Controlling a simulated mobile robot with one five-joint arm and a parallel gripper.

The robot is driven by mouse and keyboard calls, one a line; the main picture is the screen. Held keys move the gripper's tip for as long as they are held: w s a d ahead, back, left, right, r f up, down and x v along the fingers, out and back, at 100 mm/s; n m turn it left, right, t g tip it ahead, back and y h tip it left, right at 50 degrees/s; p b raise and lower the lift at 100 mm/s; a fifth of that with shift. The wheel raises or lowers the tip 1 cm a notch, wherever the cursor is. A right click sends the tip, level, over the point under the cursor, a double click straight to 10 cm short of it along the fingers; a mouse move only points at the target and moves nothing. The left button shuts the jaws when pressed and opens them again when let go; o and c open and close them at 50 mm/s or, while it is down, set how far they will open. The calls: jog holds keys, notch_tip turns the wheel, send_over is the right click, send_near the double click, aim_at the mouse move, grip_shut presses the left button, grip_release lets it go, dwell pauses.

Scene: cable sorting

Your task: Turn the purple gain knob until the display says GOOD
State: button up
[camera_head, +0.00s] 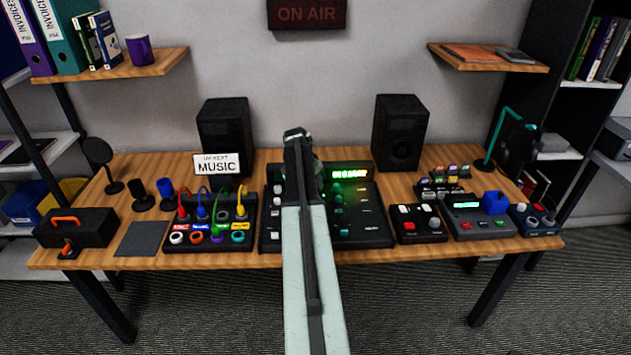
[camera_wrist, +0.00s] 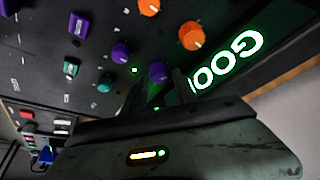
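The mixer (camera_head: 360,229) stands at the middle of the desk, with its lit display (camera_head: 350,168) at the back. In the wrist view the display (camera_wrist: 232,58) shows bright letters "GOO", turned over; its end is hidden by a finger. A purple knob (camera_wrist: 158,72) sits by the fingertips of my gripper (camera_wrist: 157,88), below an orange knob (camera_wrist: 192,36). The fingers stand apart with a gap between them, and I cannot tell if they touch the knob. Another purple knob (camera_wrist: 120,52) lies to its left. In the head view my arm hides the mixer's left middle and the purple knobs.
Several cables rise from the patch box (camera_head: 210,243) left of the mixer. Small control boxes (camera_head: 418,223) and a device with a green screen (camera_head: 475,217) stand to the right. Two black speakers (camera_head: 225,138) (camera_head: 400,132) stand behind. A "MUSIC" sign (camera_head: 217,164) stands at back left.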

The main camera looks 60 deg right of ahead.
jog(key=p+v, duration=0.4)
jog(key=v, duration=0.2)
jog(key=shift+w, duration=0.15)
